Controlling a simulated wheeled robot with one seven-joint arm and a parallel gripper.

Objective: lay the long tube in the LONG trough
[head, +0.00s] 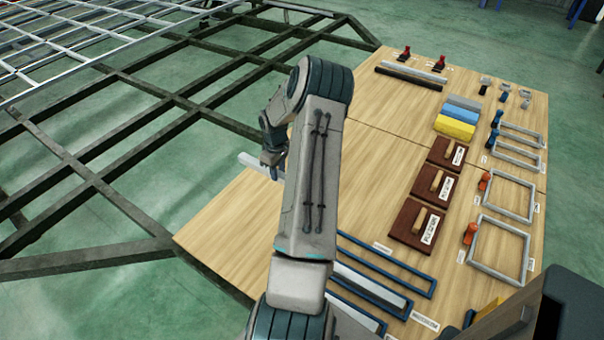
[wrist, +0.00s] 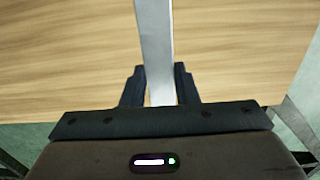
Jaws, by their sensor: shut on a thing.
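My gripper (head: 270,158) is shut on a light grey square tube (head: 247,159), at the left of the wooden table in the head view. In the wrist view the tube (wrist: 155,35) passes between the two dark fingers (wrist: 160,80) and runs up out of the picture, above the wood. My arm hides part of the tube in the head view, so its full length cannot be told. Blue-rimmed long troughs (head: 395,270) lie at the table's near edge, right of my arm. A light grey bar (head: 372,286) lies among them. My arm covers their left ends.
The wooden table (head: 235,215) is bare left of my arm. Brown blocks with handles (head: 418,222), grey square frames (head: 508,192), coloured blocks (head: 455,128) and dark bars (head: 410,75) stand to the right and back. A dark steel chassis (head: 110,195) borders the left.

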